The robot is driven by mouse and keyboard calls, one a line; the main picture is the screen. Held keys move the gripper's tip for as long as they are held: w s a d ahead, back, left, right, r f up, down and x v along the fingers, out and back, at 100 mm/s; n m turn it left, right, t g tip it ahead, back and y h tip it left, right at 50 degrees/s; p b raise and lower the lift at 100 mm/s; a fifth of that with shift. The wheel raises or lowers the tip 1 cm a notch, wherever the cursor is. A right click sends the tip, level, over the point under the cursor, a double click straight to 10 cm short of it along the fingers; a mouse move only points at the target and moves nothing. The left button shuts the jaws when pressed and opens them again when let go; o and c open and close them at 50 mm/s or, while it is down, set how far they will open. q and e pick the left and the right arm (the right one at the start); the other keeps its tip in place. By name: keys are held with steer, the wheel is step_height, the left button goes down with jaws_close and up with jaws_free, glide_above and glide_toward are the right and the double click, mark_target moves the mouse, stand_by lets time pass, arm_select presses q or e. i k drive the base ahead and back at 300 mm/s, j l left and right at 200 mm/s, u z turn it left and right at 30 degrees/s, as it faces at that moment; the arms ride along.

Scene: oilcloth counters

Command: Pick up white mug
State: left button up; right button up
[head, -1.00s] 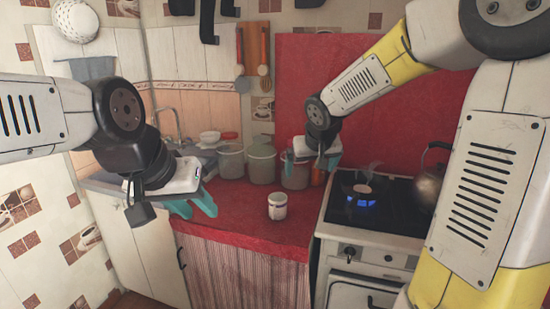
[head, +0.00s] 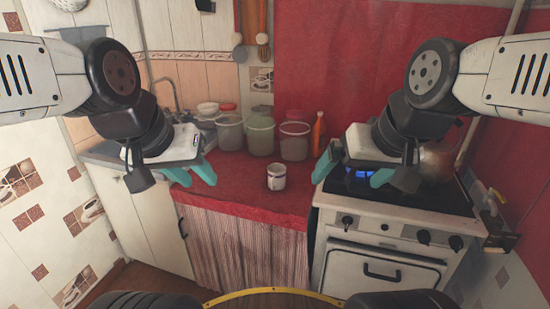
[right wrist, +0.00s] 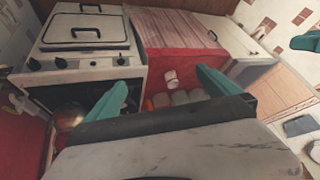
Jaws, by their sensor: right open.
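The white mug (head: 276,177) stands on the red oilcloth counter (head: 235,190), near its front edge. It also shows in the right wrist view (right wrist: 171,78), between and beyond the fingertips. My left gripper (head: 192,176) is left of the mug and apart from it, with its teal fingers spread open and nothing between them.
Several tubs (head: 262,135) and an orange bottle (head: 318,133) stand behind the mug. The stove (head: 385,235) is right of the counter, with a blue flame (head: 367,169) and a kettle (head: 436,160). A sink (head: 110,148) is at the left. The counter around the mug is clear.

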mark_target(276, 180)
steer(key=i+l+u, duration=0.2)
steer(key=l+u, duration=0.2)
steer(key=i+l+u, duration=0.2)
steer(key=u, duration=0.15)
steer(key=i+l+u, duration=0.1)
steer(key=l+u, duration=0.3)
steer(key=l, duration=0.15)
